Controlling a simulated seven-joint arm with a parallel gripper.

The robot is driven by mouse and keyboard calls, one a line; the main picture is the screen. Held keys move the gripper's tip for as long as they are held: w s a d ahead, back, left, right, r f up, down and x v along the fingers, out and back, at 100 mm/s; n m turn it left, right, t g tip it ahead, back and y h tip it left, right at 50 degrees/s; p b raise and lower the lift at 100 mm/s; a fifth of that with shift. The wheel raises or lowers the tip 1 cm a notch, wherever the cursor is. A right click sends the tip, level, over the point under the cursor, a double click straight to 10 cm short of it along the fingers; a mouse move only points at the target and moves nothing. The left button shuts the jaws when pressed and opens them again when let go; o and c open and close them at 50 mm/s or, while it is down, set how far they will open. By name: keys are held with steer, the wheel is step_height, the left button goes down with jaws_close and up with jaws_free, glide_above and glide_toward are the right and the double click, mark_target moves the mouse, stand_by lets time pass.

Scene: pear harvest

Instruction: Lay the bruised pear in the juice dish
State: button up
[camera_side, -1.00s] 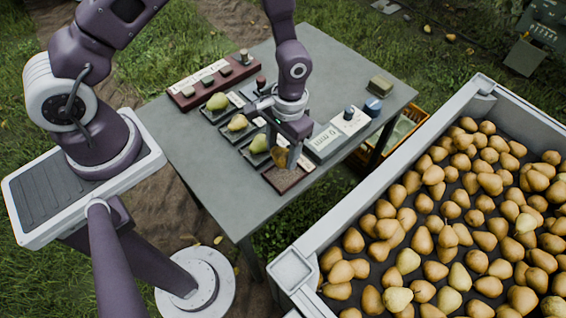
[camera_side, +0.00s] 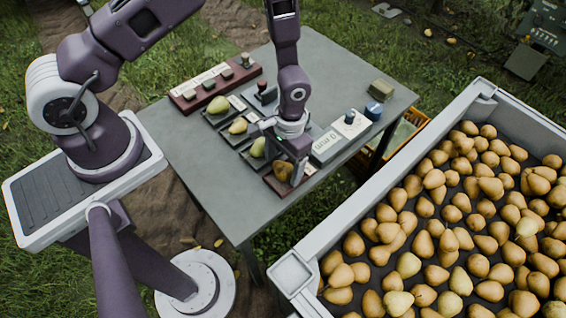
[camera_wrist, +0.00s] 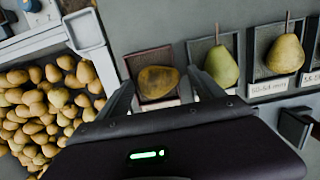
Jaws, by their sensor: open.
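The bruised pear (camera_side: 284,171), brown and dark-blotched, lies on its side in the reddish-brown dish (camera_side: 271,183) at the near end of the row. In the wrist view the pear (camera_wrist: 158,81) rests inside the rim of that dish (camera_wrist: 148,56). My gripper (camera_side: 287,168) is low over this dish. In the wrist view its fingers (camera_wrist: 161,78) are apart, one on each side of the pear, with gaps visible. The dish's label is mostly hidden, so I cannot read it.
Dark dishes with greenish pears (camera_side: 258,147) continue the row; the neighbouring pear (camera_wrist: 221,66) is close to my right finger. A white device (camera_side: 326,145) stands right of the dish. The table's near left is clear.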

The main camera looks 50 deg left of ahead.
step_height(320, 180, up, 21)
steer(key=w+a+t, duration=0.1)
steer(key=a+t, duration=0.1)
steer(key=s+a+r+t, duration=0.2)
steer(key=s+r, duration=0.6)
steer(key=s+a+r+t, duration=0.3)
steer(key=s+r, duration=0.5)
steer(key=r, duration=0.1)
steer(key=shift+s+r, duration=0.15)
steer(key=shift+a, duration=0.1)
